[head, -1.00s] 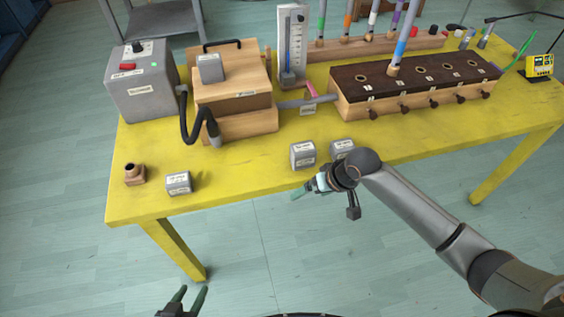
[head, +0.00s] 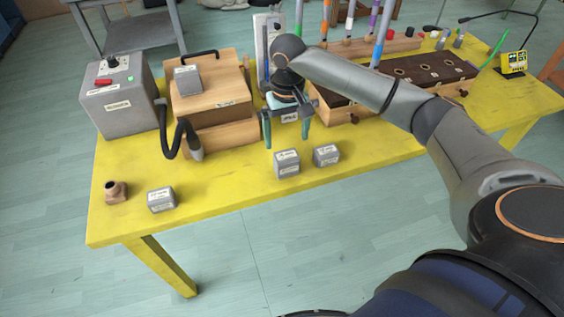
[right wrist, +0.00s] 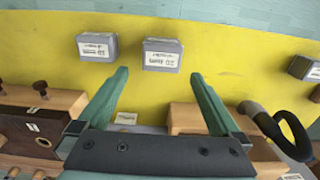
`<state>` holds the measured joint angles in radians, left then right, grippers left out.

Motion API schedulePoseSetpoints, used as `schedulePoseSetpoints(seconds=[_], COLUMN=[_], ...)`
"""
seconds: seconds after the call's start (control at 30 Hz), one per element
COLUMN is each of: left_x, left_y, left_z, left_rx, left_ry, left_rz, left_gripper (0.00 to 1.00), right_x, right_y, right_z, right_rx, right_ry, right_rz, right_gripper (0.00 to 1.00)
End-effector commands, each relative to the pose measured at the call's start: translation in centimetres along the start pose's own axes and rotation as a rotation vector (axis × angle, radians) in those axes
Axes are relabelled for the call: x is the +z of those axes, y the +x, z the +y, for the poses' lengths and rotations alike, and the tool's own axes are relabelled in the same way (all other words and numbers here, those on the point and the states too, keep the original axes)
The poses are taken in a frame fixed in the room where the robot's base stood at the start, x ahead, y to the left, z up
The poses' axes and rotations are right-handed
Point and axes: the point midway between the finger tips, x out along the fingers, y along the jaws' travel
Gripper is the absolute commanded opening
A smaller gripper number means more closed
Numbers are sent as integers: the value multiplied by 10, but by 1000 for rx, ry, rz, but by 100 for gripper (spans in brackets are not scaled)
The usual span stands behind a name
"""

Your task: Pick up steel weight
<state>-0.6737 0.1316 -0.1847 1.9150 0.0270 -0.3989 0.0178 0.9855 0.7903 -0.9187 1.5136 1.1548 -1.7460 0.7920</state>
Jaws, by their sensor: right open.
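Several small grey steel weights with white labels are in the head view. Two stand close together near the table's front edge, a left one (head: 287,163) and a right one (head: 326,155). Another weight (head: 161,200) is at the front left, and one (head: 187,79) sits on the wooden box. My right gripper (head: 286,141) is open and empty, its green fingers pointing down just behind the left weight of the pair. In the right wrist view that weight (right wrist: 162,54) appears beyond and between the fingertips, with the other weight (right wrist: 98,46) to its left. My left gripper is out of view.
On the yellow table (head: 240,190) stand a grey box with a knob (head: 122,97), the wooden box (head: 211,103) with a black hose (head: 168,140), a small copper-brown fitting (head: 115,192) and a dark-topped wooden chest (head: 425,73). The front strip is mostly clear.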

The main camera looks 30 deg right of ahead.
Motion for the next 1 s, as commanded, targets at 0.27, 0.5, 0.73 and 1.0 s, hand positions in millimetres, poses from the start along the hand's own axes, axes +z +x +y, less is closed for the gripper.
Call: schedulePoseSetpoints(seconds=[0.27,0.5,0.73,1.0], left_x=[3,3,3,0], left_y=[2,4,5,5], left_z=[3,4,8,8], left_rx=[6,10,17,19], left_ry=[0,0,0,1], left_rz=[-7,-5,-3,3], left_gripper=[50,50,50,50], right_x=[0,7,6,6], right_y=[32,64,84,84], right_z=[0,-2,-2,-2], right_rx=[0,1,0,-1], right_ry=[-2,-2,-2,-3], right_rz=[1,0,3,3], right_gripper=[100,100,100,93])
